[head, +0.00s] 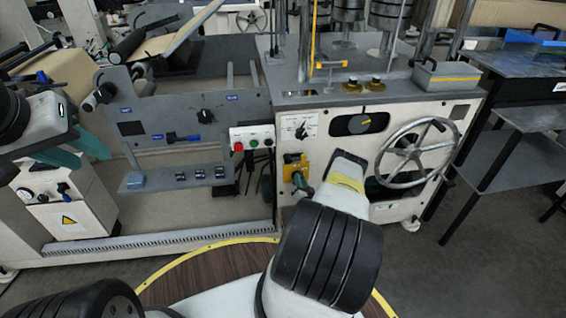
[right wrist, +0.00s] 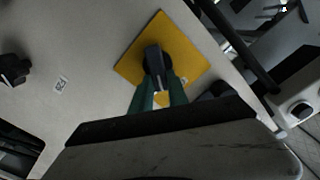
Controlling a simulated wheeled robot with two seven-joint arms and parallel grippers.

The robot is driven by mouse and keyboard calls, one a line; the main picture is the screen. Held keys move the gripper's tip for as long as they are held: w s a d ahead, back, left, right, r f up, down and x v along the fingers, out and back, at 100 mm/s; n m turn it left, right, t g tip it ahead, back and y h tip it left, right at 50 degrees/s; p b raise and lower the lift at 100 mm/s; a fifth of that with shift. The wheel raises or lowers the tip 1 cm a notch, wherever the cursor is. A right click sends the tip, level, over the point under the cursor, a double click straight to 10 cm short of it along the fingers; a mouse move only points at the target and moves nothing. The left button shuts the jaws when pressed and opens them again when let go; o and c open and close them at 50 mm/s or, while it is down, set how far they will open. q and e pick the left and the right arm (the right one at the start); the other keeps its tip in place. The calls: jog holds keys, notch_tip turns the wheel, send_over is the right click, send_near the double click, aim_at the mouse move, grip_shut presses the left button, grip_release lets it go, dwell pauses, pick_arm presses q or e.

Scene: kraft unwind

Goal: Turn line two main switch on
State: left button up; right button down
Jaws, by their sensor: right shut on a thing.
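A yellow plate (head: 288,171) with a black rotary switch sits on the front of the light machine cabinet, below the white dial panel. In the right wrist view the yellow plate (right wrist: 190,42) fills the middle, with the black switch handle (right wrist: 153,57) on it. My right gripper (right wrist: 160,88) is shut on the handle, its green fingers on either side. In the head view my right gripper (head: 300,183) is at the plate, partly hidden by my arm. My left gripper (head: 82,153) is open and empty at the left, its green fingers apart.
A grey table (head: 520,66) stands at the far right.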

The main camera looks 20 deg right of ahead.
jog(key=m, duration=0.3)
jog(key=f+m, duration=0.1)
jog(key=m, duration=0.7)
jog(key=shift+s+d+f, duration=0.15)
jog(key=shift+d+f, duration=0.1)
jog(key=shift+d, duration=0.1)
jog(key=shift+m, duration=0.3)
jog(key=c, duration=1.3)
grip_release()
jog(key=v, duration=0.7)
jog(key=shift+s, duration=0.4)
